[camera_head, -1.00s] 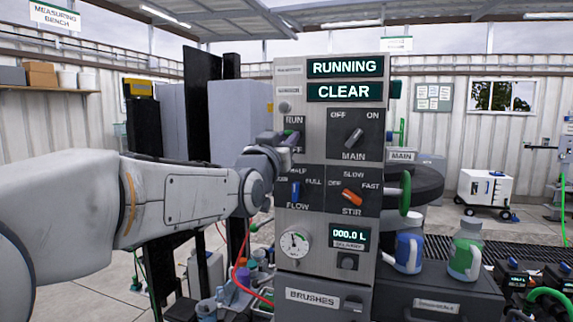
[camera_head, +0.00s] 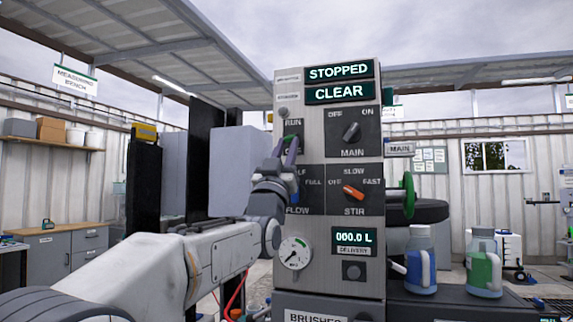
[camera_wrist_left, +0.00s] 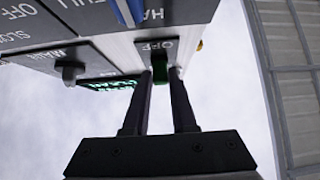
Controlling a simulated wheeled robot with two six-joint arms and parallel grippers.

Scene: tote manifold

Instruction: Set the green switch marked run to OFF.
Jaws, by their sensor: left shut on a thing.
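The green switch (camera_head: 287,138) is on the upper left of the grey panel, under the label RUN; my gripper partly hides it and its OFF label. In the left wrist view the green switch (camera_wrist_left: 159,73) sits between my fingertips, close to the OFF label. My left gripper (camera_head: 290,147) reaches up to it from below and is shut on it; it also shows in the left wrist view (camera_wrist_left: 161,76). The exact tilt of the switch is hard to see. The upper display (camera_head: 339,71) reads STOPPED. My right gripper is not in view.
The MAIN knob (camera_head: 351,132) is right of the switch, and the orange STIR knob (camera_head: 352,192) is below that. The blue FLOW knob is mostly behind my gripper. A gauge (camera_head: 295,253) is lower left. Two jugs (camera_head: 420,262) (camera_head: 483,265) stand at the right.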

